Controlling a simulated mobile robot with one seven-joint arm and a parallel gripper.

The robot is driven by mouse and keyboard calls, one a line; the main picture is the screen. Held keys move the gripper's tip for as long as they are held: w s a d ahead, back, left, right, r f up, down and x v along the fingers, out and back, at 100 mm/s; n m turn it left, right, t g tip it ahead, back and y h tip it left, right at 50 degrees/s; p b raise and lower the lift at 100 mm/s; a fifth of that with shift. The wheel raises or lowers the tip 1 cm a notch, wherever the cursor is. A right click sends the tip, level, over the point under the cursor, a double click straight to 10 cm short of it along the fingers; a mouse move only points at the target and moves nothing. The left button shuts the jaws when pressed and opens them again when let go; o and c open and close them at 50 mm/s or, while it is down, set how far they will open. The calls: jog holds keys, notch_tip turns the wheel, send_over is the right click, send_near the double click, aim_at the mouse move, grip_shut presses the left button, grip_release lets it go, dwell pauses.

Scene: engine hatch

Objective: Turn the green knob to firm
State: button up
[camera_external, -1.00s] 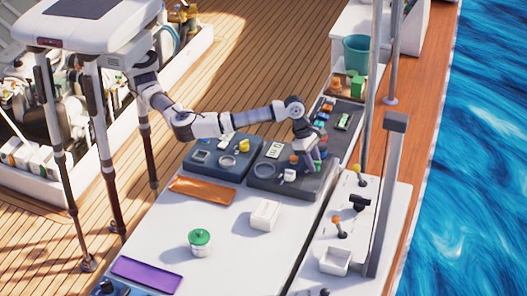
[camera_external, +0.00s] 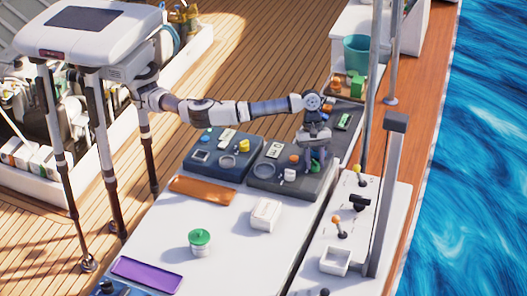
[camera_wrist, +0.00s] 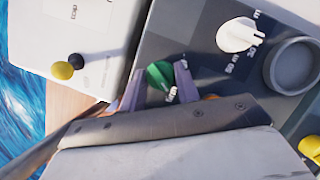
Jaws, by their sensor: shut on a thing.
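The green knob (camera_wrist: 160,75) sits on a dark grey panel (camera_wrist: 190,25) and shows between my gripper's two fingers in the wrist view. In the external view the green knob (camera_external: 315,166) is partly hidden by my gripper (camera_external: 318,160), at the right end of the panel. My gripper (camera_wrist: 160,85) is shut on the green knob, with one finger on each side of it. Small white print shows beside the knob, partly hidden and too blurred to read. Where the knob's pointer stands cannot be told.
A white box (camera_external: 265,214) lies in front on the table.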

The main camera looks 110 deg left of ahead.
jog(key=shift+m, duration=0.6)
jog(key=o, duration=1)
jog(key=shift+c, duration=0.2)
jog(key=b+v, duration=0.1)
jog(key=v, duration=1.2)
jog(key=shift+w+a+r, duration=0.15)
jog(key=shift+a+r, duration=0.05)
jog(key=shift+r, duration=0.2)
